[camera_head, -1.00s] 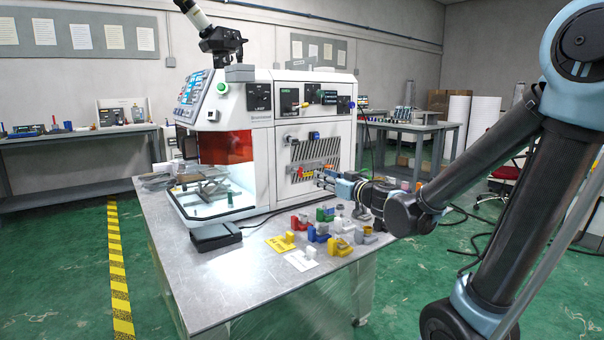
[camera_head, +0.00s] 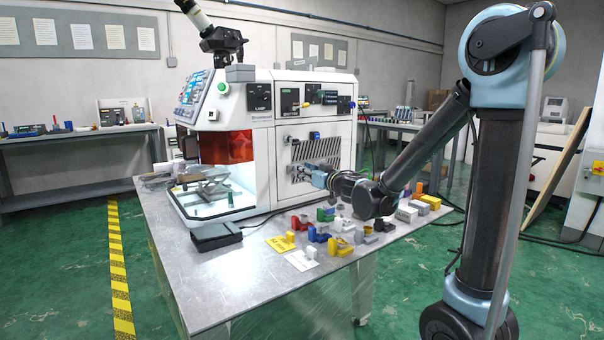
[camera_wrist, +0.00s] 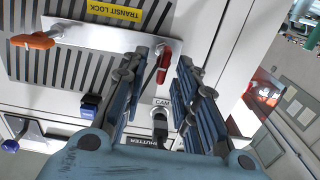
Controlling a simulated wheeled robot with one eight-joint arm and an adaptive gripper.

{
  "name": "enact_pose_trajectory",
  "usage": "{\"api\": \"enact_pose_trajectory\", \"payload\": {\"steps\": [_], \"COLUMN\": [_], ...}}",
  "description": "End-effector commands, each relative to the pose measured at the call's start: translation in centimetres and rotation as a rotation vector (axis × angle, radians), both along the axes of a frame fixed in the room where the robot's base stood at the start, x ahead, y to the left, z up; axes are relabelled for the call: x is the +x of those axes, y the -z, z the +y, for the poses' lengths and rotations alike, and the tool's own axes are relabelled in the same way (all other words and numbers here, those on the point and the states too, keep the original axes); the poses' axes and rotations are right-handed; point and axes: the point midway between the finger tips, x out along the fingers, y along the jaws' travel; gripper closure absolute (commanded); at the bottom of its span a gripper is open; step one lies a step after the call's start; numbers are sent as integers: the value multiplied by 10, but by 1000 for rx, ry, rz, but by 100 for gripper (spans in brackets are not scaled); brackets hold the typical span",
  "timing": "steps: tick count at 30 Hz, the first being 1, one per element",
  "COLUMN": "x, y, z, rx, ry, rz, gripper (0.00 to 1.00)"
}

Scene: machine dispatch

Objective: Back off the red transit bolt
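The red transit bolt (camera_wrist: 164,64) sits at the right end of a pale metal plate (camera_wrist: 105,36) on the machine's slatted side panel, in the wrist view. My gripper (camera_wrist: 168,58) is open around it. An orange handle (camera_wrist: 36,40) is at the plate's left end. A yellow "TRANSIT LOCK" label (camera_wrist: 114,10) is by the plate. In the head view my gripper (camera_head: 296,171) is at the white machine's side panel (camera_head: 290,196) and hides the bolt.
A "CAM" connector (camera_wrist: 160,124) and a blue knob (camera_wrist: 90,105) stick out of the machine near my fingers. Coloured small parts, including a red one (camera_head: 299,224), crowd the bench below. The bench's front left (camera_head: 200,285) is clear.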

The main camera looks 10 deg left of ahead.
Motion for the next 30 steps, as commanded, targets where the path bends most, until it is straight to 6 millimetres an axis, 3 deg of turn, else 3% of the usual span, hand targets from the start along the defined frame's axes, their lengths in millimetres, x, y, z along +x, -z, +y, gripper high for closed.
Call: {"api": "enact_pose_trajectory", "payload": {"steps": [12,16,20,21,30], "x": [4,4,4,4,3], "y": [0,0,0,0,0], "z": [4,4,4,16,4], "rx": [0,0,0,0,-6], "ry": [0,1,2,-1,0], "rz": [0,0,0,0,-8], "gripper": [72,100,100,100,100]}}
